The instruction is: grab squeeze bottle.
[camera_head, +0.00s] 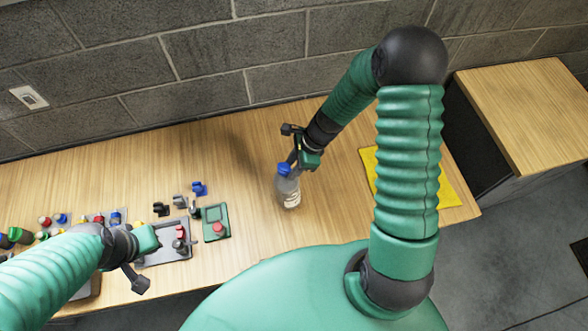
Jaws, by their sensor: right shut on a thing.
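The squeeze bottle (288,191) is clear with a blue cap and a pale label. It stands near the middle of the wooden table, looking close to upright. My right gripper (296,165) is shut on the bottle near its cap, reaching in from the upper right. I cannot tell whether the bottle's base touches the table. My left gripper (143,262) is at the lower left, over the grey tray area and well away from the bottle. Its fingers are partly hidden, so its opening is unclear.
A yellow pad (447,192) lies on the table at the right, partly behind my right arm. A green tray (216,224) with a red-topped part and several small coloured pieces (199,188) lie left of the bottle. A block wall (200,60) stands behind.

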